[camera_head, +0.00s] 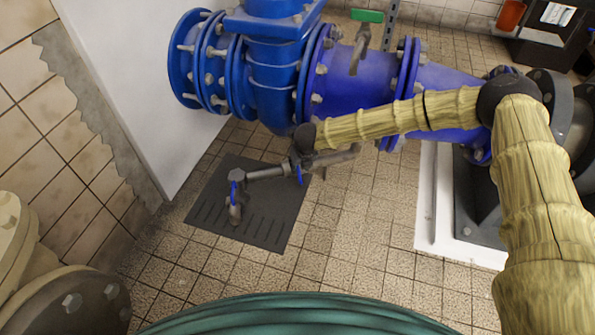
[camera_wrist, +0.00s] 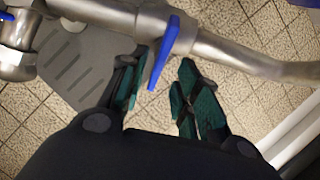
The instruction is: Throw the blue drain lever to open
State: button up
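The blue drain lever (camera_wrist: 164,52) sits on a grey metal pipe (camera_wrist: 215,45) and points down into the gap between my fingertips in the wrist view. In the head view a small blue lever (camera_head: 299,175) shows on the thin pipe, just below my gripper (camera_head: 304,150). My gripper (camera_wrist: 163,62) is open in the wrist view, with one dark green finger on each side of the lever. The lever lies closer to the left finger. I cannot tell whether they touch. The head view does not show the fingers clearly.
A second blue handle (camera_head: 234,188) sits on the pipe's left end above a dark floor drain plate (camera_head: 262,222). Large blue pipes (camera_head: 355,85) with bolted flanges run behind my gripper. A green-handled valve (camera_head: 367,16) stands above them. Tiled floor (camera_head: 345,265) in front is clear.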

aim_at(298, 167)
jog(key=shift+b+x, duration=0.8)
jog(key=shift+x, duration=1.7)
grip_shut()
